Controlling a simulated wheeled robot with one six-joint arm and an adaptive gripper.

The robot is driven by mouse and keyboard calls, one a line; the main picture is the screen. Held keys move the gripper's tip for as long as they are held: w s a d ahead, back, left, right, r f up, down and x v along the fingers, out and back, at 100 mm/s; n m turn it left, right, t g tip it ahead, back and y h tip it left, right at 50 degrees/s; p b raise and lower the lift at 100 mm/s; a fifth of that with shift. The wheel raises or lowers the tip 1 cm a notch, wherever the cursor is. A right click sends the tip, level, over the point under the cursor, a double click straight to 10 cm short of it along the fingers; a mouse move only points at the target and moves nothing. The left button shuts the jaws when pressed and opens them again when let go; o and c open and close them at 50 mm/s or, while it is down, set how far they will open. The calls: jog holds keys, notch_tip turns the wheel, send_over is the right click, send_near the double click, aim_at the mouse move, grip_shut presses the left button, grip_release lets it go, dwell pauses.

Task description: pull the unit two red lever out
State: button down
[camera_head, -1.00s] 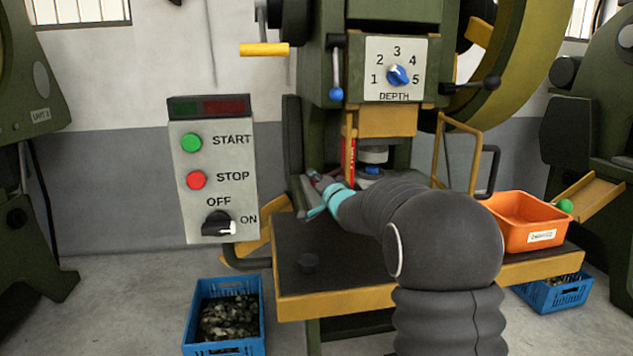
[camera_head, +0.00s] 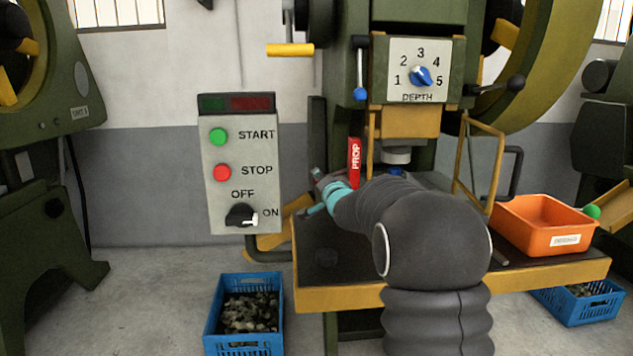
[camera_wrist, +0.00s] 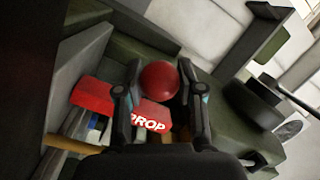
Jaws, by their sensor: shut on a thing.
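In the wrist view, a round red knob (camera_wrist: 159,80) sits between the two fingers of my gripper (camera_wrist: 158,92). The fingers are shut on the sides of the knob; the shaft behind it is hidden. A red block marked PROP (camera_wrist: 98,98) lies just behind and left of the fingers. In the head view, my gripper (camera_head: 318,177) is at the left side of the press's work opening, beside the upright red PROP block (camera_head: 355,162). The knob cannot be made out there.
A control box (camera_head: 240,165) with START, STOP and an OFF/ON switch hangs left of my gripper. The press table (camera_head: 440,287) lies below my arm. An orange bin (camera_head: 541,223) stands at its right, and a blue crate (camera_head: 244,312) on the floor at left.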

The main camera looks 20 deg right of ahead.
jog(key=c, duration=1)
grip_release()
jog(key=shift+a, duration=0.2)
jog(key=o, duration=0.3)
jog(key=shift+a, duration=0.15)
jog(key=shift+d, duration=0.2)
jog(key=shift+s, duration=0.3)
jog(key=s, duration=1.1)
jog(key=shift+s+d, duration=0.15)
